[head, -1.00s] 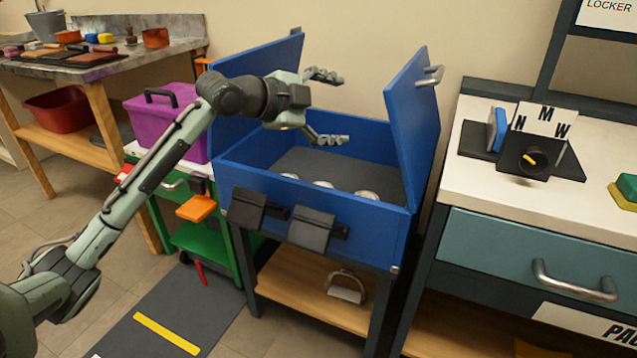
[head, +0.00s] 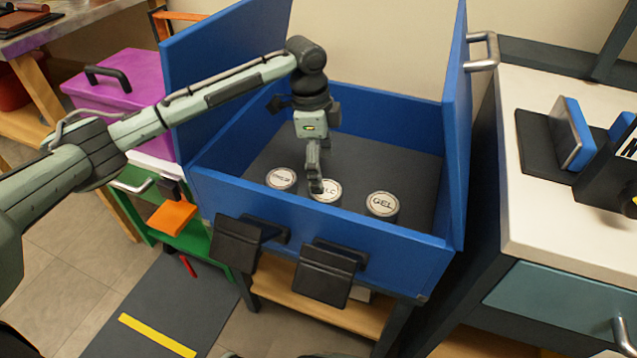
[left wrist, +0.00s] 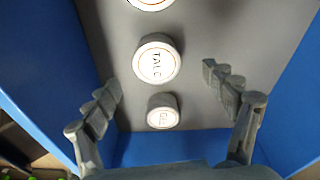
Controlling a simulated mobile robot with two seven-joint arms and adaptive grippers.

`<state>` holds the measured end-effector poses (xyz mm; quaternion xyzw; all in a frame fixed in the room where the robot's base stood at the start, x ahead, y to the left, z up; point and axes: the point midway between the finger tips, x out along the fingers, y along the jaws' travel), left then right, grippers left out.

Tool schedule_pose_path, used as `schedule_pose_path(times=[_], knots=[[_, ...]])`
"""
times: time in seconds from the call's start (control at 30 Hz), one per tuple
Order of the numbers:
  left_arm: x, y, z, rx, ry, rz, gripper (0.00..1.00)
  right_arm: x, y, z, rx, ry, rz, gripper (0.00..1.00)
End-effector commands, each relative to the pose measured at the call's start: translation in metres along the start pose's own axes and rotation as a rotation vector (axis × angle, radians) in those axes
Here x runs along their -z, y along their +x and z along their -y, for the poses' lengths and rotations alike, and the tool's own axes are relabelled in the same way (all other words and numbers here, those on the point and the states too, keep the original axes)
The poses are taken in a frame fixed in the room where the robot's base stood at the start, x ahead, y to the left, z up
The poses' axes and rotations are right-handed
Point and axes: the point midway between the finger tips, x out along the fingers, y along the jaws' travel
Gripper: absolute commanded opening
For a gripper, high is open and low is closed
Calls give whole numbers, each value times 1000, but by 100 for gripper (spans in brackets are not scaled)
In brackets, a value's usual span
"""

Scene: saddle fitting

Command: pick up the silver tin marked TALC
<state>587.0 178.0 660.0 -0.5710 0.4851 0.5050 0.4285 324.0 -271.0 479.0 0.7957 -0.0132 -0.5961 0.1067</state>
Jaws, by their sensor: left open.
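The silver TALC tin (head: 328,193) is the middle one of three tins in the blue box. A finger of my left gripper hides part of its lid in the head view. My left gripper (head: 315,182) points down into the box, open and empty. In the left wrist view the TALC tin (left wrist: 156,60) lies between the two spread fingers (left wrist: 161,78), apart from both; its height below the fingertips is hard to tell. My right gripper is not in view.
The GEL tin (head: 382,203) stands to the right and another tin (head: 281,178) to the left, its label too small to read. The blue box (head: 225,190) has raised lid panels at left and right (head: 455,130). A white worktop (head: 545,215) is at right.

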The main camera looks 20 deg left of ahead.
Motion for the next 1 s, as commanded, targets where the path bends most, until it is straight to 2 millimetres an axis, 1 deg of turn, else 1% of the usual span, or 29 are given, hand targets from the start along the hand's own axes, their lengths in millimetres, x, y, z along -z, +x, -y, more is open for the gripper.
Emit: schedule_pose_path(times=[0.1,0.27,0.4,0.5,0.6,0.83,1.0], knots=[[-1,15,-2,-7,-1,6,84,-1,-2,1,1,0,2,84],[0,33,-2,-4,0,5,84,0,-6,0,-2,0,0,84],[0,55,-5,-5,0,3,84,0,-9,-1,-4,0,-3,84],[0,68,-4,-3,0,2,84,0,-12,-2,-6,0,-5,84],[0,74,-4,-1,0,3,84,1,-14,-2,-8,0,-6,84],[0,75,-4,-1,1,2,84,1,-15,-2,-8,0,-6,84],[0,75,-4,-1,1,2,63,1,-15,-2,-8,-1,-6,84]])
